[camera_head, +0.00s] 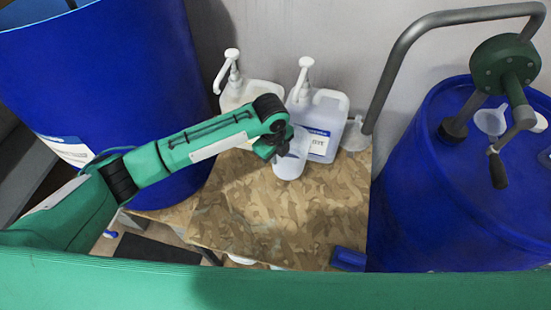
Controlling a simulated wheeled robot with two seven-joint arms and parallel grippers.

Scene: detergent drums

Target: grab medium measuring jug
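A translucent whitish measuring jug (290,166) stands on the wooden board (330,215), in front of the pump bottles. My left gripper (281,148) comes in from the left and is at the jug's upper left rim. Its dark fingers overlap the rim in the picture. I cannot tell whether they are closed on it or only beside it. The arm's end link hides part of the gripper. My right gripper is not in view.
Two pump bottles, a cream one (236,97) and a clear one (333,112), stand close behind the jug. Blue drums stand at left (100,70) and right (430,190), the right one with a hand pump (506,66). A blue object (348,259) lies at the board's front right. The board's middle is clear.

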